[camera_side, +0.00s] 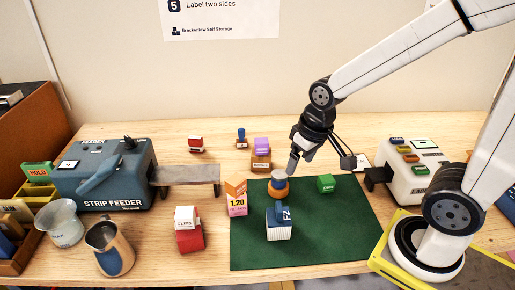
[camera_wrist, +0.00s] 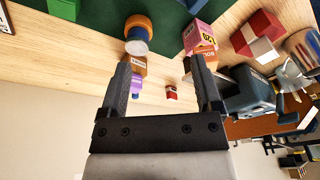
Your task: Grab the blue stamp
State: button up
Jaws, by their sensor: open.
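The blue stamp (camera_side: 241,132), a small blue grip on a wooden base, appears to stand at the back of the table, left of the purple-topped block. In the wrist view a small blue piece (camera_wrist: 135,96) shows beyond the purple piece; I cannot be sure that it is the same stamp. My gripper (camera_side: 320,160) hangs above the back of the green mat, to the right of the stamp and apart from it. Its two fingers are spread with nothing between them, as the wrist view also shows (camera_wrist: 160,60).
A purple-topped brown block (camera_side: 262,155) stands near the stamp. An orange-and-blue round object (camera_side: 279,184), a green block (camera_side: 326,183) and a blue-white box (camera_side: 279,224) are on the green mat (camera_side: 335,235). A red-white block (camera_side: 196,144) and strip feeder (camera_side: 110,175) are left.

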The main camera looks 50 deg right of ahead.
jog(key=w+d+m+y, duration=0.3)
jog(key=w+d+m, duration=0.1)
jog(key=w+m, duration=0.45)
jog(key=w+d+m+y, duration=0.3)
jog(key=w+m, duration=0.4)
jog(key=w, duration=0.2)
jog(key=w+d+m+t+y, duration=0.3)
jog(key=w+d+m+t, duration=0.4)
jog(key=w+d+m, duration=0.5)
jog(key=n, duration=0.2)
send_near(242, 137)
jog(key=shift+w+f+m+y, duration=0.25)
jog(key=shift+w+f+y, duration=0.05)
jog(key=shift+w+f, duration=0.65)
jog(key=shift+s+f, duration=0.1)
jog(key=shift+f, duration=0.35)
jog(key=shift+a, duration=0.1)
